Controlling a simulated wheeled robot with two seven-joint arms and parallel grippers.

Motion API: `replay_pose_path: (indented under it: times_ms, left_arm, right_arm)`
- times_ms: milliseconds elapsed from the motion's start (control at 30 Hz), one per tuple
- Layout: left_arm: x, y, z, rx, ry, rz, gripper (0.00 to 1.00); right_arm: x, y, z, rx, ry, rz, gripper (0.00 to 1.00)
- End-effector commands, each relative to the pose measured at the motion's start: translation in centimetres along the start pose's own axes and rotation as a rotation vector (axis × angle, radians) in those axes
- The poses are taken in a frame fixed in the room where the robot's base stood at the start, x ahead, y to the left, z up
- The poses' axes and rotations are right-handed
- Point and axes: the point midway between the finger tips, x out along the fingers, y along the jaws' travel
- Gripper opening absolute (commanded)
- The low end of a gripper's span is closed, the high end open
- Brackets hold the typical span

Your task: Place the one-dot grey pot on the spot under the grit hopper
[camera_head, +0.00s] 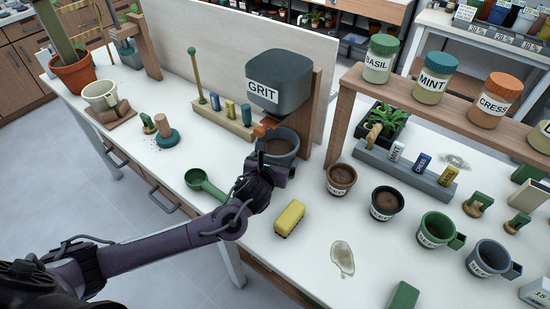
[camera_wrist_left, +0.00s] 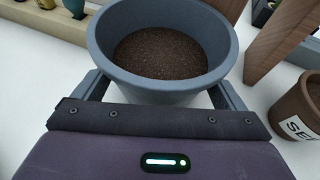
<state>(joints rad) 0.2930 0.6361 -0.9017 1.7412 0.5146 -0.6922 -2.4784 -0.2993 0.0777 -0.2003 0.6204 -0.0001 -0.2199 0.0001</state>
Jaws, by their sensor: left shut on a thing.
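A grey pot filled with dark soil (camera_head: 283,144) is under the grit hopper (camera_head: 279,82), in front of its wooden post. My left gripper (camera_head: 272,158) is shut on this pot, with a finger on each side. The left wrist view shows the pot (camera_wrist_left: 160,88) upright between the fingers of the gripper (camera_wrist_left: 158,96). No dot mark shows on the pot's visible side. I cannot tell whether its base touches the table, and the spot beneath is hidden. A second grey pot (camera_head: 489,259), with a label and side handle, stands far right. My right gripper is out of view.
A brown pot (camera_head: 341,179) stands close to the right of the hopper. A yellow block (camera_head: 289,218) and green scoop (camera_head: 205,184) lie in front. A rack (camera_head: 232,124) stands behind left. A clear puddle (camera_head: 342,258) is on the white table.

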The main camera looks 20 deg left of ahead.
Motion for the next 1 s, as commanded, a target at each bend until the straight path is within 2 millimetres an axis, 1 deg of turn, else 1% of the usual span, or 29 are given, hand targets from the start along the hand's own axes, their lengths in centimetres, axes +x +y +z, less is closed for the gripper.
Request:
replay_pose_path:
  times_ms: [33, 67, 100, 367, 467, 567, 800, 900, 1000]
  left_arm:
    - [0.1, 0.0, -0.1, 0.0, -0.001, 0.0, 0.65]
    - [0.1, 0.0, -0.2, 0.0, 0.0, 0.001, 0.94]
    - [0.1, 0.0, -0.1, 0.0, 0.0, 0.0, 1.0]
    - [0.0, 0.0, 0.1, 0.0, 0.0, 0.0, 1.0]
    - [-0.7, 0.0, 0.1, 0.001, -0.001, -0.001, 1.0]
    - [-2.3, 0.0, 0.0, 0.001, 0.0, -0.002, 1.0]
    - [-7.5, -0.1, 0.0, 0.0, 0.001, -0.003, 1.0]
    - [-9.4, 0.0, -0.1, -0.001, 0.003, -0.003, 1.0]
    - [-10.8, -0.1, 0.1, 0.0, 0.0, -0.002, 1.0]
  right_arm:
    - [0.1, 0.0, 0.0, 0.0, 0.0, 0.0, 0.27]
    - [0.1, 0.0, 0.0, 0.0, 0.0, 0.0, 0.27]
    - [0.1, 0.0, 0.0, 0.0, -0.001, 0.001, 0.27]
    - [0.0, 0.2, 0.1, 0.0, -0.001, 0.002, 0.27]
    - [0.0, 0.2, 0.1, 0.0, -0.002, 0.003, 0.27]
    - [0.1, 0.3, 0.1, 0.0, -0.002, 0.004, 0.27]
    - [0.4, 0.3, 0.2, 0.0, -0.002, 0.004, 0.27]
    - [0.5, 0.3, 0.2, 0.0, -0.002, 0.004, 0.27]
    - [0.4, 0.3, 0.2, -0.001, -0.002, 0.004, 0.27]
